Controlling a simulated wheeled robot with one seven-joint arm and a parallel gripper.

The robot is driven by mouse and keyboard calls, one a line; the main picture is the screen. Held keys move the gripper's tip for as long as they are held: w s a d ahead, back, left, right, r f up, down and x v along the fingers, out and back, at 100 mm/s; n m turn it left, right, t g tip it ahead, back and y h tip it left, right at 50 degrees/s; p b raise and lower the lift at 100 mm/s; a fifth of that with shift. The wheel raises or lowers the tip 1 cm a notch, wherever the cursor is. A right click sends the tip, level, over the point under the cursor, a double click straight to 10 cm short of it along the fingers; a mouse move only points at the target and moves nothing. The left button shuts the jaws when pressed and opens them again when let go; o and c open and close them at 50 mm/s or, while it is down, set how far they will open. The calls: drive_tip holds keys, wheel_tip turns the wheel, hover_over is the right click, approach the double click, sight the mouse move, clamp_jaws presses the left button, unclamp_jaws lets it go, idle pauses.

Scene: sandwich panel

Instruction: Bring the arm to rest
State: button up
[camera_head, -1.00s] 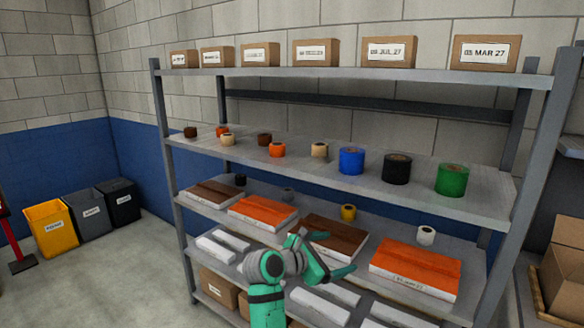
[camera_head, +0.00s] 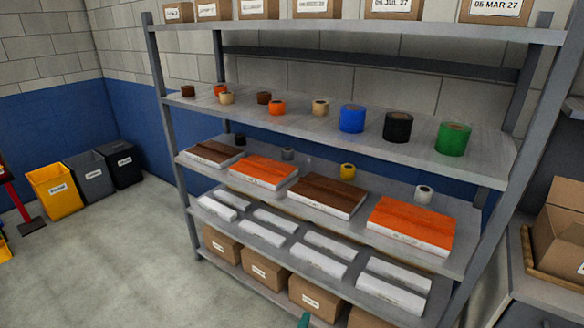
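Only a small green tip of my arm shows at the bottom edge of the head view, right of centre. I cannot make out the gripper's fingers, so it counts as out of view. The grey shelf rack (camera_head: 470,166) stands in front of me. On its middle-low shelf lie brown and orange topped panels, among them an orange one (camera_head: 412,224) at right and a brown one (camera_head: 327,194) beside it.
Tape rolls, including a blue one (camera_head: 352,118) and a green one (camera_head: 452,139), stand on the shelf above. Cardboard boxes (camera_head: 265,272) sit on the bottom shelf. Yellow (camera_head: 54,191), grey and black bins stand by the left wall.

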drive_tip(key=s+a+f+m+y, duration=0.1)
drive_tip(key=s+m, duration=0.1)
drive_tip(key=s, duration=0.5)
drive_tip(key=s+a+f+m+t+y, duration=0.1)
drive_tip(key=s+m, duration=0.2)
drive_tip(key=s, duration=0.4)
drive_tip(key=s+a+m+y, duration=0.1)
drive_tip(key=s+a+m, duration=0.1)
drive_tip(key=s, duration=0.5)
drive_tip(key=s+r+m, duration=0.4)
drive_tip(key=s+r, duration=0.1)
drive_tip(key=s, duration=0.3)
drive_tip(key=s+r+m+t, duration=0.1)
drive_tip(key=s+r+m, duration=0.4)
drive_tip(key=s, duration=0.3)
drive_tip(key=shift+s+d+r+y, duration=0.15)
drive_tip(key=shift+s+y, duration=0.1)
drive_tip(key=shift+y, duration=0.15)
